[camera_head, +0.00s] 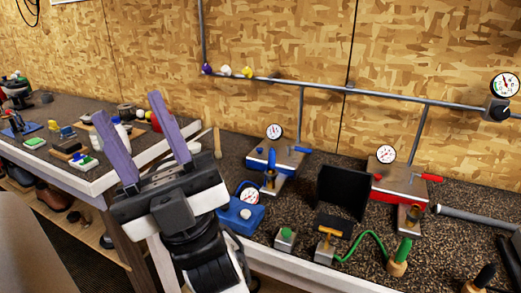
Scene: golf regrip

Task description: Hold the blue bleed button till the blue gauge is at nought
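My gripper (131,107) stands at the left of the bench with its two purple fingers pointing up. They are spread apart, with nothing between them. A blue-topped fixture (262,163) with a blue lever stands at the back of the bench; its white gauge (274,131) is too small to read. A blue box (250,223) lies right of my gripper's body, partly hidden by it. The box carries a pale round knob (245,213) and a white gauge (249,193) with red on its dial. I cannot tell which part is the blue bleed button. My fingers touch none of these.
A red fixture (395,192) with a gauge (386,154) stands to the right. Between them are a black panel (342,191), a small box with a green button (286,236) and a green hose (372,240). A pipe (430,103) runs along the back wall. A cluttered side table (95,185) is at left.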

